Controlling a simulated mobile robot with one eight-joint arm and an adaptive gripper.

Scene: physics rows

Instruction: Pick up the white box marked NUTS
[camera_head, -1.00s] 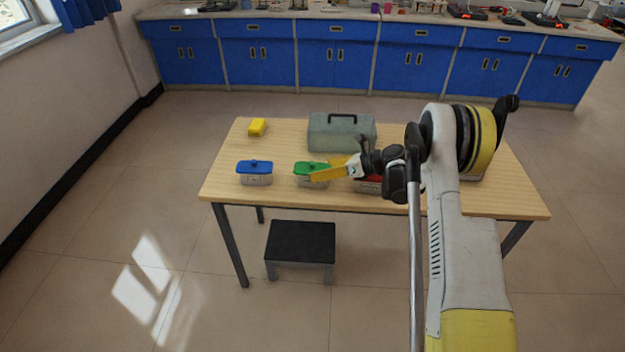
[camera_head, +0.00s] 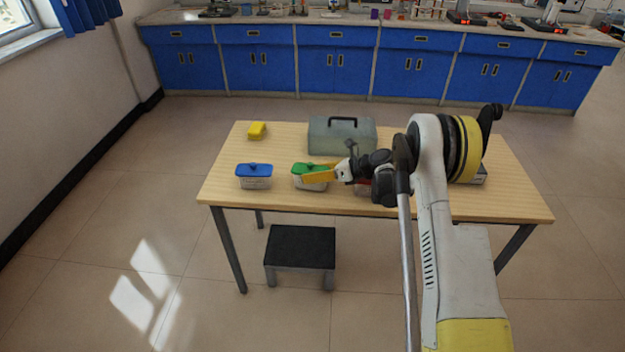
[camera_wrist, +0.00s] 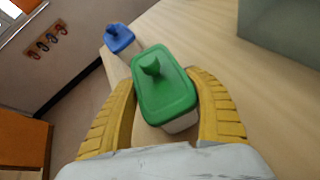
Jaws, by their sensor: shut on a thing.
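A white box with a green lid (camera_head: 309,168) is near the front edge of the wooden table (camera_head: 440,205). My gripper (camera_head: 313,177) has its yellow fingers shut on this box. In the wrist view the green lid (camera_wrist: 165,92) lies between the fingers (camera_wrist: 163,80), one on each side. I cannot tell whether the box rests on the table or is slightly raised. A white box with a blue lid (camera_head: 254,176) stands to its left, apart. A red-topped box (camera_head: 363,188) shows partly behind my gripper. The labels are too small to read, so I cannot tell which says NUTS.
A grey-green toolbox (camera_head: 342,136) with a dark handle stands behind the boxes. Another box (camera_head: 481,174) is partly hidden by my arm. A black-topped step stool (camera_head: 301,247) stands on the floor at the table's front.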

